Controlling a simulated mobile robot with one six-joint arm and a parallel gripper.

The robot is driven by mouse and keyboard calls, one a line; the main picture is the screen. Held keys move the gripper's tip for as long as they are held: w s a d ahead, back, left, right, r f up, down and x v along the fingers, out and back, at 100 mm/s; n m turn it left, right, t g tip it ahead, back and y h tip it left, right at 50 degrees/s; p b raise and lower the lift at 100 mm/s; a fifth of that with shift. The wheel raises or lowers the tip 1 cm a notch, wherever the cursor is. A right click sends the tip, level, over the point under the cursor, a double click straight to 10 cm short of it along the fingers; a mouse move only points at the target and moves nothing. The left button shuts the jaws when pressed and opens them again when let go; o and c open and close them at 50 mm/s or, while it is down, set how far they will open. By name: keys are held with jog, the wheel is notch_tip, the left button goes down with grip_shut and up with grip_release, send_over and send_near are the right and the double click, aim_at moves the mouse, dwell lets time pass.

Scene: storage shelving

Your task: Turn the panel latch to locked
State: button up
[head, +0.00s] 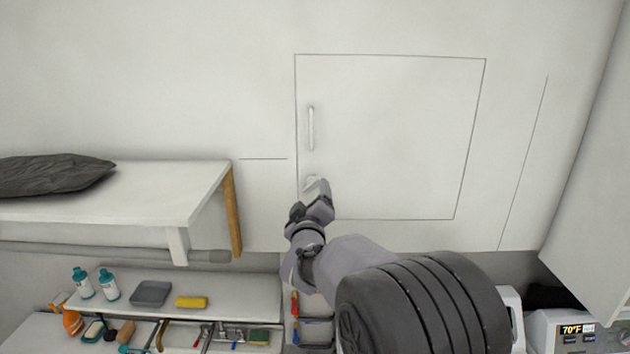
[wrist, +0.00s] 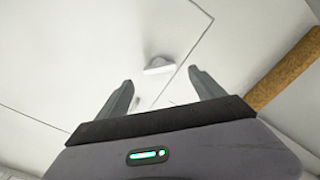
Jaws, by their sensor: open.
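The white panel (head: 400,140) is outlined by thin dark seams in the white wall. A vertical bar handle (head: 311,128) sits near its left edge. The small pale latch (head: 311,183) is below the handle, near the lower left corner. My gripper (head: 322,190) is in front of that corner and partly overlaps the latch in the head view. In the wrist view the latch (wrist: 158,66) shows as a white knob with a flat bar, just beyond and between the fingertips. My gripper (wrist: 161,76) is open with nothing between its fingers. Contact with the latch cannot be seen.
A white bench (head: 150,195) with a wooden leg (head: 234,212) and a dark cushion (head: 55,174) stands at left. Below it are shelves (head: 240,292) with bottles, a grey tray and tools. A device with a display (head: 577,328) is at lower right. The wall around the panel is clear.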

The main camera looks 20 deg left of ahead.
aim_at(312, 187)
jog(key=p+x, duration=0.1)
jog(key=x, duration=0.5)
jog(key=shift+w+p, duration=0.1)
jog(key=shift+p, duration=0.3)
jog(key=shift+c, duration=0.2)
jog(key=c, duration=1.3)
